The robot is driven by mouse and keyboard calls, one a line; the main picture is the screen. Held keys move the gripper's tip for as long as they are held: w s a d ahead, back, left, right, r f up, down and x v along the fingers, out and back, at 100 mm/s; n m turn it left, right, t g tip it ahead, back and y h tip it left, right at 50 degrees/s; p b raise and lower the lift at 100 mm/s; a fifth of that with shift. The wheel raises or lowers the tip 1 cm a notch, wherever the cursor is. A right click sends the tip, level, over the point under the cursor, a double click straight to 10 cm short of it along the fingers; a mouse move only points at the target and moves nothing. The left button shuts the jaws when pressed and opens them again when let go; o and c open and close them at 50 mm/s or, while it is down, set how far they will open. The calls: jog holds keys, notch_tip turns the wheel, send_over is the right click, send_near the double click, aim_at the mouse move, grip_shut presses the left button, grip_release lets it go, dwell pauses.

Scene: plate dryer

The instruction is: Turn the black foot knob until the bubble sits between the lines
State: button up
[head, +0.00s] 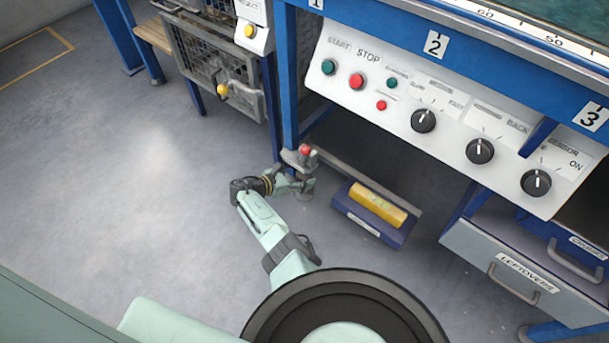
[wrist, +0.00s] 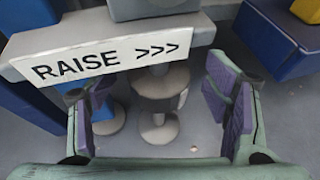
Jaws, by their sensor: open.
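My gripper (head: 294,185) is low by the foot of the blue frame leg. In the wrist view my gripper (wrist: 160,110) is open, its two purple-padded fingers apart. Between them stands a round foot knob (wrist: 160,85), looking grey rather than black, on a stem with a disc foot (wrist: 159,128). I see no finger touching it. A sign (wrist: 110,58) reading "RAISE >>>" is on the bracket above. A yellow spirit level (head: 378,204) lies on a blue box to the right; its greenish vial is too small to read the bubble against the lines.
A red knob (head: 305,150) tops the bracket by the leg. A second disc foot (wrist: 108,120) stands left of the knob in the wrist view. The control panel (head: 440,100) overhangs behind; a drawer marked LEFTOVERS (head: 510,262) is at right. The floor at left is clear.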

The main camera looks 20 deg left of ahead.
jog(key=shift+x, duration=1)
jog(key=shift+a, duration=0.1)
jog(key=c, duration=1.2)
